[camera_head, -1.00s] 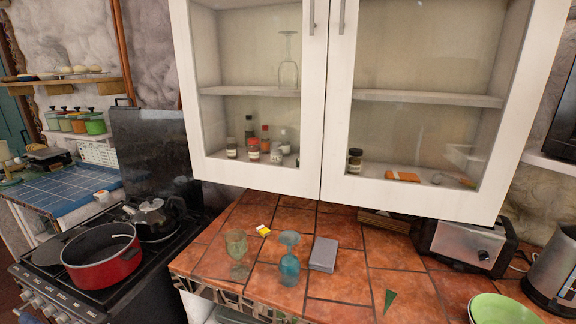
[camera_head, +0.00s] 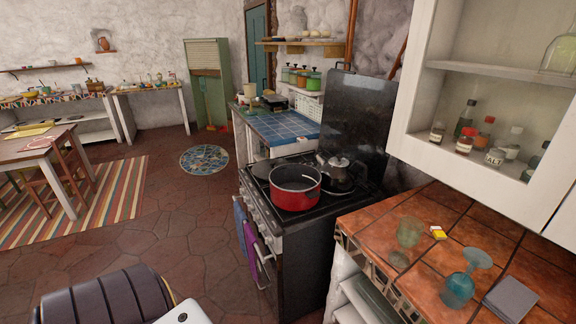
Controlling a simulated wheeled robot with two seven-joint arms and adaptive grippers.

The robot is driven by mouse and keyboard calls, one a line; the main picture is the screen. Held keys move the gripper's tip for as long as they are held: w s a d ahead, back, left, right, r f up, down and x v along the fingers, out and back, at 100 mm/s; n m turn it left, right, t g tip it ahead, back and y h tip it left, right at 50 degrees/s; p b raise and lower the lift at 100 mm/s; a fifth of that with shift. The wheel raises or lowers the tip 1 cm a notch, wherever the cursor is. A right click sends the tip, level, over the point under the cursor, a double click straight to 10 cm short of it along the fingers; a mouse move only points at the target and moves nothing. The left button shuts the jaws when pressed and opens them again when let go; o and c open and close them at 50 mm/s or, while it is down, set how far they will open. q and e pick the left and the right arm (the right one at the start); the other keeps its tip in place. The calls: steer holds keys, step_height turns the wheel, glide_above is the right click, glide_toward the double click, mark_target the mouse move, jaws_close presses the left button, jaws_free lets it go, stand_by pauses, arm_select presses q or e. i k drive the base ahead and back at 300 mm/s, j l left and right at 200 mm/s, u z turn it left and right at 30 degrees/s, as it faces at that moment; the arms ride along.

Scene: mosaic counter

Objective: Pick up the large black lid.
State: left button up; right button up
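I cannot make out the large black lid for certain. A dark, flat, round shape (camera_head: 264,169) lies on the stove behind and left of the red pot (camera_head: 295,187); I cannot tell whether it is a lid or a burner. The red pot stands open on the black stove (camera_head: 310,245), with no lid on it. Neither of my grippers shows in the head view.
A dark kettle (camera_head: 340,172) stands right of the pot. The tiled counter (camera_head: 440,205) holds a greenish glass (camera_head: 408,232), a blue goblet (camera_head: 460,285) and a grey box (camera_head: 510,298). A white wall cabinet (camera_head: 400,120) overhangs it. Stone floor (camera_head: 190,210) is open left of the stove.

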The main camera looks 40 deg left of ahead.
mark_target(262, 169)
steer(key=u, duration=1.55)
steer(key=i+j+z, duration=0.1)
steer(key=j, duration=0.25)
steer(key=i+j+z, duration=0.15)
steer(key=j, duration=0.25)
steer(key=i+j+z, duration=0.1)
steer(key=j, duration=0.3)
steer(key=i, duration=0.1)
